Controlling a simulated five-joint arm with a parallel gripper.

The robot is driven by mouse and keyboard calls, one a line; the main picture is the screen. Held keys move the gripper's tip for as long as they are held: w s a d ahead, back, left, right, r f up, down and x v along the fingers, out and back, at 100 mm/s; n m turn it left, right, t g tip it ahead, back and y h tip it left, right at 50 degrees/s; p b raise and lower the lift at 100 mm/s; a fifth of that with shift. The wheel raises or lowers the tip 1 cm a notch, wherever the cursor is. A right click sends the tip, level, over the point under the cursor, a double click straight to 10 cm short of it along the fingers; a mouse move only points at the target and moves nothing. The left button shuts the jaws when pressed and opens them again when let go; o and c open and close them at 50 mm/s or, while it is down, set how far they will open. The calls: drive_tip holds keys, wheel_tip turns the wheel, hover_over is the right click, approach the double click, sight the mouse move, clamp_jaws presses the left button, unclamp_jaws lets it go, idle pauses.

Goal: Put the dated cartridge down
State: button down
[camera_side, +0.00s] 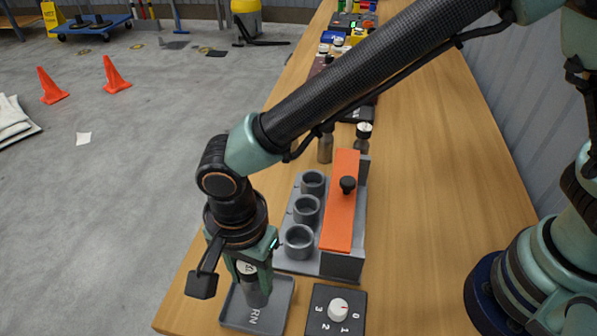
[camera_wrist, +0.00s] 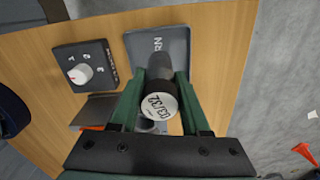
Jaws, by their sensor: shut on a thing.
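My gripper (camera_side: 250,270) is shut on the dated cartridge (camera_side: 257,293), a dark grey cylinder. The wrist view shows its pale end, marked 03/32 (camera_wrist: 159,107), between both fingers (camera_wrist: 166,80). The cartridge is roughly upright over the grey tray (camera_side: 288,288), which also shows in the wrist view (camera_wrist: 181,48). The tray's lettering is partly hidden and ends in "RN". I cannot tell whether the cartridge's lower end touches the tray floor.
A grey rack (camera_side: 342,266) with three empty round cups and an orange cover (camera_side: 341,205) stands behind the tray. A numbered dial box (camera_side: 322,315) sits right of the tray. Two dark bottles (camera_side: 325,147) stand behind the rack. The table's left edge is close to the tray.

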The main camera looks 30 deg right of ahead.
drive_tip(key=shift+f, duration=0.7)
drive_tip(key=shift+f, duration=0.1)
drive_tip(key=shift+c, duration=1.9)
unclamp_jaws()
